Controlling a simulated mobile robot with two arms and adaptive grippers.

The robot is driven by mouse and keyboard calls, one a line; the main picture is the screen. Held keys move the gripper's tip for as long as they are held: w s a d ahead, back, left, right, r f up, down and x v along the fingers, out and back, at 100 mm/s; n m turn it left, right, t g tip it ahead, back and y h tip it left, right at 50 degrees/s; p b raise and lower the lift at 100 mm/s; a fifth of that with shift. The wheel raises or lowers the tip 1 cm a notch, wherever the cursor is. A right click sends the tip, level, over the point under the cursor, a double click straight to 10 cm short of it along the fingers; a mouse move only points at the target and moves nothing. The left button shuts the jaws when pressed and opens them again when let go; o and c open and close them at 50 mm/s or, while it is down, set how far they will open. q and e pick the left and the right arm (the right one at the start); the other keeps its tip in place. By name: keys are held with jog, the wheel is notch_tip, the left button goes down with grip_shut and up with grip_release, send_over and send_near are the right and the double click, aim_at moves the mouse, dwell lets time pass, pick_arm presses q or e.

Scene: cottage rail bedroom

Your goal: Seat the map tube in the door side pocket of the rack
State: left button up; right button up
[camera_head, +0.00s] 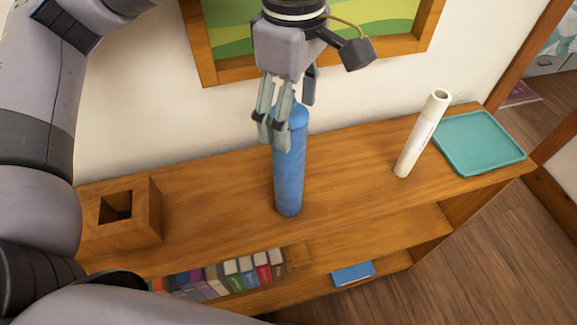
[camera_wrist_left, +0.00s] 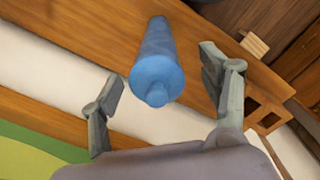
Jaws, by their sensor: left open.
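A blue cylinder with a narrower rounded top (camera_head: 289,175) stands upright on the wooden shelf top; it also shows in the left wrist view (camera_wrist_left: 157,62). A cream hollow-ended tube with a pale label (camera_head: 418,140) stands farther right; the pictures do not settle which is the map tube. A wooden block with square openings, apparently the rack (camera_head: 150,212), sits at the shelf's left end; two openings show in the left wrist view (camera_wrist_left: 264,98). My left gripper (camera_head: 287,112) is open at the blue cylinder's top, fingers on either side, apart from it in the wrist view. My right gripper is out of view.
A teal tray (camera_head: 478,146) lies at the shelf top's right end, beside the cream tube. Several books (camera_head: 235,275) and a flat blue book (camera_head: 353,274) are on the lower shelf. A framed picture (camera_head: 208,72) hangs behind my gripper. The shelf top between block and blue cylinder is clear.

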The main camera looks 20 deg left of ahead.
aim_at(289, 170)
pick_arm(q)
jog(key=shift+w+a+f+p, duration=0.1)
jog(key=shift+f+p, duration=0.2)
jog(key=shift+p, duration=0.05)
jog(key=f, duration=0.1)
jog(key=f+p, duration=0.1)
jog(key=f, duration=0.1)
jog(key=shift+w+a+f+p, duration=0.3)
jog(key=shift+f+p, duration=0.05)
jog(key=shift+p, duration=0.05)
jog(key=shift+f, duration=0.45)
jog(key=shift+c, duration=1.3)
jog(key=c, duration=1.3)
grip_shut()
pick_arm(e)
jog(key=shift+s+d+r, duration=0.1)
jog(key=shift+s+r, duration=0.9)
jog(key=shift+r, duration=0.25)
pick_arm(q)
jog(key=shift+r, duration=0.1)
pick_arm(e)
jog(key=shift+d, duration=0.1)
